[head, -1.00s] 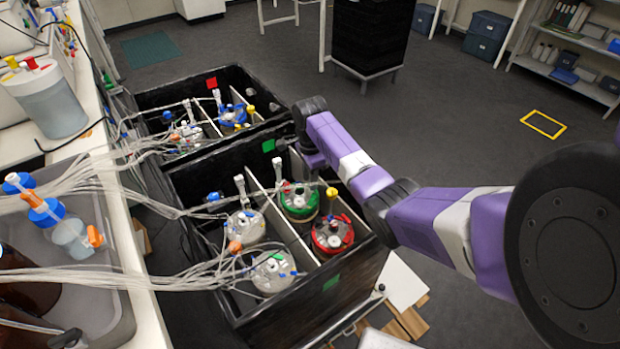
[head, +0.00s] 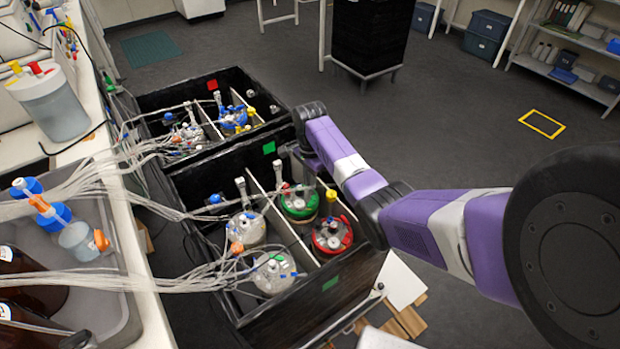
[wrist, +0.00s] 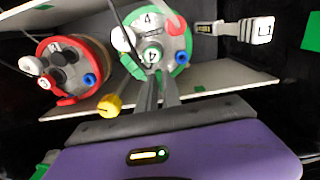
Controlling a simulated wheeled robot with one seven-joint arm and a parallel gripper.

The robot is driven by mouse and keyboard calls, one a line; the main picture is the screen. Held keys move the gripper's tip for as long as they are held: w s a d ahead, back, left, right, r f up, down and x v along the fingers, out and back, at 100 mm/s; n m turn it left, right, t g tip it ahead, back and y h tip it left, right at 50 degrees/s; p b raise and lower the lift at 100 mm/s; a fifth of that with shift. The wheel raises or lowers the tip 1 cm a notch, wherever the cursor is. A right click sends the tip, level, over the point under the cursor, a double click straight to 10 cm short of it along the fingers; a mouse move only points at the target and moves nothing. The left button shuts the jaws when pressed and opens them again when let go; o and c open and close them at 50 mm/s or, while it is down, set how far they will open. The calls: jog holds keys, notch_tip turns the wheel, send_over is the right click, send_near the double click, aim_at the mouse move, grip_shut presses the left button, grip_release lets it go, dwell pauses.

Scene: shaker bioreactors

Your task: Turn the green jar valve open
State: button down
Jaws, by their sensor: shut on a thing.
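The green jar (head: 300,209) stands in the near black shaker box, with a green ring around its clear lid. In the wrist view the green jar (wrist: 179,48) is at top centre, with white caps marked 4 and a red part on its lid. My gripper (wrist: 155,76) reaches over the lid's near edge. Its two narrow fingers are shut on the valve (wrist: 152,55), a small round white and green part marked 4. The fingers partly hide the valve's near side.
A red jar (head: 331,238) stands beside the green one, also in the wrist view (wrist: 66,68). A yellow-capped fitting (wrist: 109,104) is close to my fingers' left. White dividers (wrist: 215,75) flank the jars. Two clear-lidded jars and bundled tubes (head: 165,275) lie left.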

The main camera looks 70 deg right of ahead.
jog(key=c, duration=1.5)
grip_release()
notch_tip(320, 180, up, 8)
jog(key=shift+f, duration=0.1)
